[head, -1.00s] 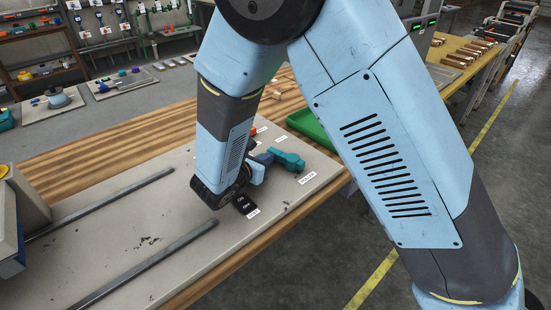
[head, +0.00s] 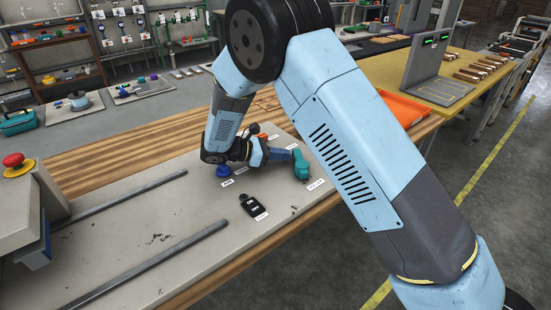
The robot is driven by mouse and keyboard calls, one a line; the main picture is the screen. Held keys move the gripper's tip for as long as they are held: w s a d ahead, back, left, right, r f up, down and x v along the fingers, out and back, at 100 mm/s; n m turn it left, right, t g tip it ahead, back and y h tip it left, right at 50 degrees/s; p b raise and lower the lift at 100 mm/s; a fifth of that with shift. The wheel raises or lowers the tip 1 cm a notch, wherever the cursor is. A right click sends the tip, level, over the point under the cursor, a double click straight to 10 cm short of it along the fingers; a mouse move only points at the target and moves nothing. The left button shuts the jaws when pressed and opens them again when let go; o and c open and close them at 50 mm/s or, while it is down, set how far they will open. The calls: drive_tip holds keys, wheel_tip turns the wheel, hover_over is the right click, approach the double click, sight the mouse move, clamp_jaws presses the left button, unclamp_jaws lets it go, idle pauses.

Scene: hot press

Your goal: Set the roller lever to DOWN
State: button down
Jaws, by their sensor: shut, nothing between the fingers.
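A teal lever (head: 300,166), which I take to be the roller lever, stands near the right end of the grey bench plate (head: 160,241). Its thick teal end points right, and a small white label lies in front of it. The label is too small to read surely, and I cannot tell the lever's setting. My gripper (head: 264,154) is shut and empty, low over the plate just left of the lever. My wrist hides part of the lever's base, and I cannot tell whether the fingers touch it.
A blue knob (head: 223,169) and a black switch plate (head: 253,206) are near my gripper. Two metal rails (head: 150,262) run along the plate. A red emergency button (head: 14,161) is on the machine at left. An orange tray (head: 405,107) stands behind my arm.

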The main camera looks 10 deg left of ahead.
drive_tip(key=shift+w+d, duration=0.25)
drive_tip(key=shift+w, duration=0.05)
idle(0.5)
drive_tip(key=shift+r, duration=0.1)
